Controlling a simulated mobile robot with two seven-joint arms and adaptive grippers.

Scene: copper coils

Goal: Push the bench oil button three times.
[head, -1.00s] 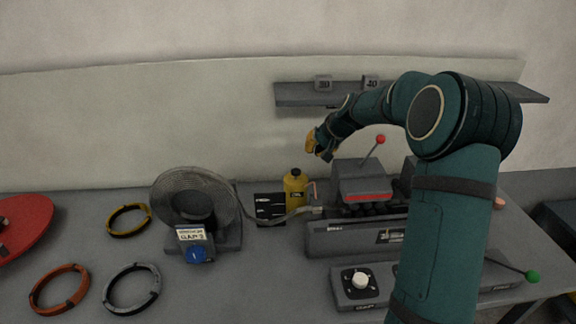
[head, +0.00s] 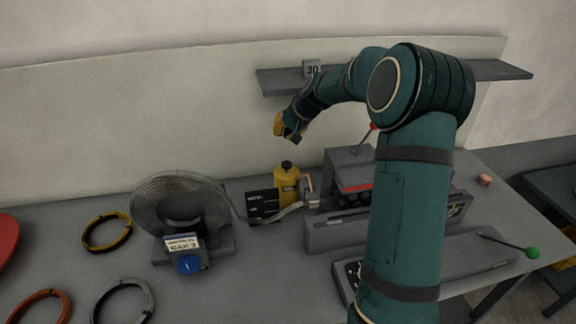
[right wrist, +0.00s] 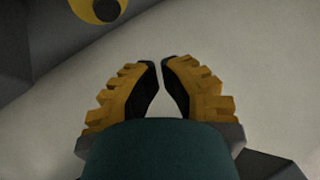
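The yellow bench oil bottle (head: 288,187) stands at the back of the bench, with a dark round cap on top that looks like its button. In the right wrist view, a yellow ring with a dark centre (right wrist: 98,9), seemingly the bottle's top, shows at the upper left edge. My right gripper (head: 279,124) is above the bottle, apart from it, in front of the back panel. Its yellow fingers (right wrist: 160,64) have tips almost together, with nothing between them. My left gripper is out of view.
A wire coil on a stand (head: 180,205) is left of the bottle. A grey machine (head: 347,172) with a red-knobbed lever is right of it, partly behind my arm. A shelf (head: 285,82) runs above. Coloured rings (head: 106,232) lie at left; a green-knobbed lever (head: 531,252) is at right.

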